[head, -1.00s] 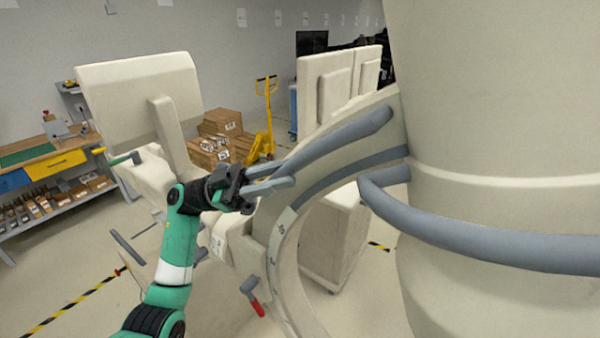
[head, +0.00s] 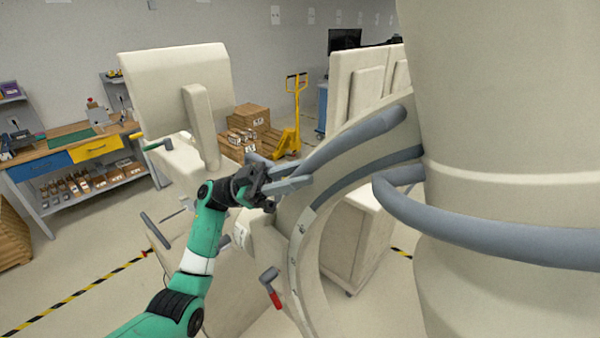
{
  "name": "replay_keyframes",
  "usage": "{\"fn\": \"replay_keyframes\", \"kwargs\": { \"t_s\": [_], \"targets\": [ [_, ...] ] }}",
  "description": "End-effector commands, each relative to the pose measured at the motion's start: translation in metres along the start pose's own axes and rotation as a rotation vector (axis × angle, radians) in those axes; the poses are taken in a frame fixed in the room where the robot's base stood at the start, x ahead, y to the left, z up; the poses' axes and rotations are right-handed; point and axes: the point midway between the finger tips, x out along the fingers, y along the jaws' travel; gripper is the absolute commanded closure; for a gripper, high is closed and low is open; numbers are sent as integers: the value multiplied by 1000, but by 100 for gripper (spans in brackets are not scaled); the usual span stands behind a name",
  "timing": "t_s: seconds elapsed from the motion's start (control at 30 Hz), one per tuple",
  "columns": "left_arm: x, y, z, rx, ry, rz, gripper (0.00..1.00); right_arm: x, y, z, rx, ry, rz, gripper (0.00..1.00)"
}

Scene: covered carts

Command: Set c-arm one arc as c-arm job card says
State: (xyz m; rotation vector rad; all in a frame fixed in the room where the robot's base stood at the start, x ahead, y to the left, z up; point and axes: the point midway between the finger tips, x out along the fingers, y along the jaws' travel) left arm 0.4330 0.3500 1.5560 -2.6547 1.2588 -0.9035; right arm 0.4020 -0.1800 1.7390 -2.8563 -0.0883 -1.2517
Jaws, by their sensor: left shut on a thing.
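The C-arm arc (head: 302,232) is a cream curved band with a dark grey groove and scale marks, running from upper right down to the lower middle. A grey handle bar (head: 360,136) runs along its outer side. My left gripper (head: 290,186) is shut on the lower end of this bar. A lever with a red grip (head: 273,296) hangs beside the arc's lower part. A green-tipped lever (head: 157,145) shows at the left. The job card cannot be made out. My right gripper is not in view.
A large cream cylindrical housing (head: 500,110) with a grey rail (head: 480,236) fills the right. A covered monitor-like panel (head: 165,90) stands at the left. Behind are a workbench (head: 62,149), cardboard boxes (head: 252,117) and a yellow pallet jack (head: 296,110).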

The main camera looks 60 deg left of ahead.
Motion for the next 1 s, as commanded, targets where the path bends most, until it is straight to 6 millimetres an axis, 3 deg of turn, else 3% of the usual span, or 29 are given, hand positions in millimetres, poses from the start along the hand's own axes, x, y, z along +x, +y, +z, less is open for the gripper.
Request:
{"fn": "replay_keyframes", "kwargs": {
  "t_s": [0.53,0.57,0.7,1.0],
  "targets": [
    [-4,-3,5,-9,-8,-16,100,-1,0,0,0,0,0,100],
    [-4,-3,5,-10,-8,-16,68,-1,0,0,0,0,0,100],
    [-3,-2,4,-7,-6,-12,43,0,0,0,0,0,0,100],
    [-2,-1,2,-3,-4,-6,40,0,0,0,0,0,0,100]
  ]
}}
